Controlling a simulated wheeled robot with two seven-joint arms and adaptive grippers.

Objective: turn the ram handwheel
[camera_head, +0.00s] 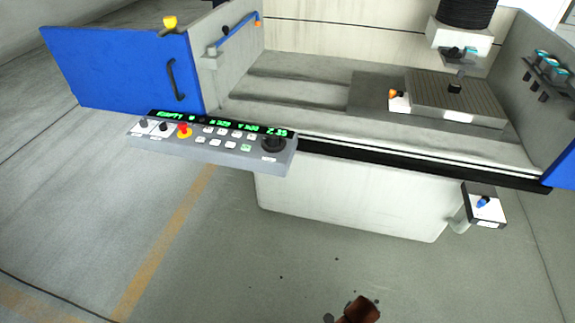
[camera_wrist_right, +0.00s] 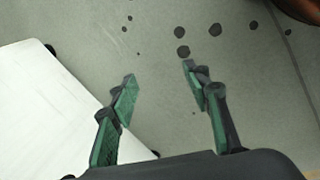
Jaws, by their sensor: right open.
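The ram handwheel appears to be the round black knob (camera_head: 273,143) at the right end of the grey control panel (camera_head: 215,149) in the head view. The panel's green readout (camera_head: 220,124) is lit. My right gripper (camera_wrist_right: 160,85) shows only in the right wrist view. Its two green-padded fingers are apart with nothing between them, over the grey floor. It is away from the handwheel, which is not in that view. My left gripper is not in view.
A blue door (camera_head: 125,70) stands open at the left of the machine tank. A small box with a blue knob (camera_head: 484,205) juts out at the right. A brown object (camera_head: 358,311) stands on the stained floor. A pale panel (camera_wrist_right: 45,110) lies left of my right fingers.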

